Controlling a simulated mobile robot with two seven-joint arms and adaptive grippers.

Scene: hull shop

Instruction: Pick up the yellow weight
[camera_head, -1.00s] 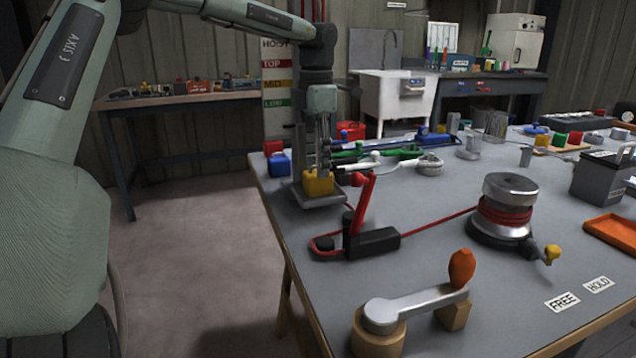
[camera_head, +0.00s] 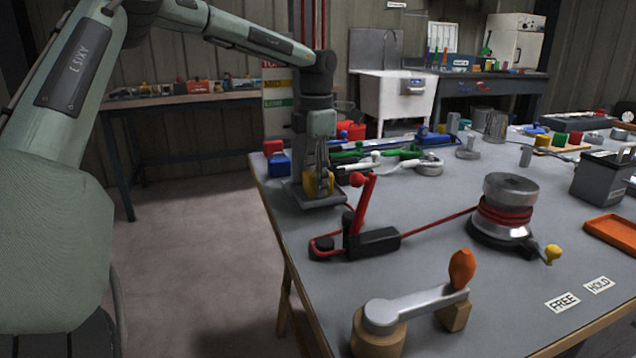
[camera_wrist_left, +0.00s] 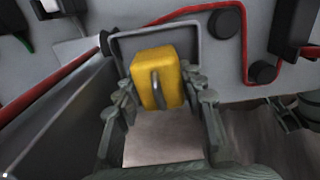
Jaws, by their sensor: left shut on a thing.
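The yellow weight (camera_head: 311,183) is a small block standing on a grey base plate (camera_head: 322,202) at the near-left edge of the bench. In the left wrist view the yellow weight (camera_wrist_left: 155,70) has a metal loop on its face, and a grey frame surrounds it. My left gripper (camera_head: 319,182) points down from above with its fingers on either side of the weight, shut on it. In the left wrist view the left gripper's fingers (camera_wrist_left: 165,100) flank the block.
A red-handled clutch lever (camera_head: 363,205) stands just right of the weight, with a red rope running to a winch drum (camera_head: 507,208). A blue weight (camera_head: 278,164) is behind left. A crank with an orange handle (camera_head: 461,269) lies in front. The hoist board (camera_head: 278,92) rises behind.

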